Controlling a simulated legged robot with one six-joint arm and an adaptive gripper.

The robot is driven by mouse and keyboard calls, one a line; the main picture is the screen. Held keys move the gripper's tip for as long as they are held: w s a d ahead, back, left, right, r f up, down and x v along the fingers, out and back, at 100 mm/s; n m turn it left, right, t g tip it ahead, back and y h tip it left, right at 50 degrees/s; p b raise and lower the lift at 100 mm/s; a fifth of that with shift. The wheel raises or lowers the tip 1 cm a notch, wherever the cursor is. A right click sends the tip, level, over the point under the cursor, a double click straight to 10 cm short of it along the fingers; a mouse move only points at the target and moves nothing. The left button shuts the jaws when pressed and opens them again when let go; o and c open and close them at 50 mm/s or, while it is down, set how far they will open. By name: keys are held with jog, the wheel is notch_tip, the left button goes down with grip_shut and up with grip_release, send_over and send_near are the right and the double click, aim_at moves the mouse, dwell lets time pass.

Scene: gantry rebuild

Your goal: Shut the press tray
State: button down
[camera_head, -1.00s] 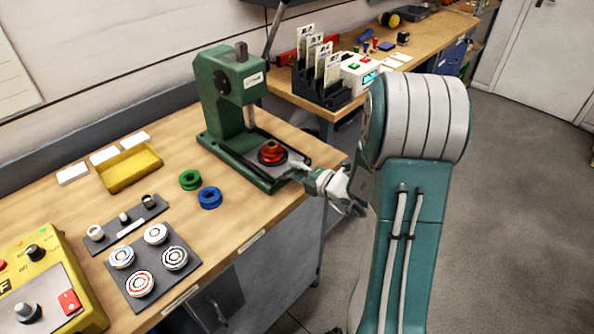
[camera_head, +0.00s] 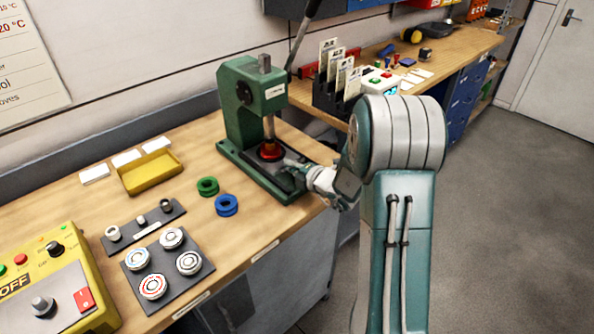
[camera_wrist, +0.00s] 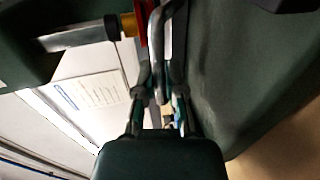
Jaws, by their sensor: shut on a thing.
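The green press (camera_head: 243,100) stands on the wooden bench. Its dark tray carries a red ringed part (camera_head: 270,151), which sits almost directly below the press ram (camera_head: 269,127). The bare end of the press base (camera_head: 284,190) shows in front. My gripper (camera_head: 296,168) is at the tray's front side, shut on the tray handle. In the wrist view a grey curved handle (camera_wrist: 158,55) lies between my two fingers (camera_wrist: 160,95). A sliver of red shows beyond it. My gripper hides part of the tray front.
A green ring (camera_head: 207,186) and a blue ring (camera_head: 227,205) lie left of the press. A yellow bin (camera_head: 150,176), a plate of round pieces (camera_head: 168,262) and a yellow control box (camera_head: 50,285) stand farther left. A card rack (camera_head: 335,100) stands behind.

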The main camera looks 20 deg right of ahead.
jog(key=shift+f, duration=0.1)
jog(key=c, duration=0.7)
grip_release()
jog(key=shift+w, duration=0.15)
jog(key=v, duration=1.2)
jog(key=shift+a, duration=0.1)
jog(key=shift+a, duration=0.1)
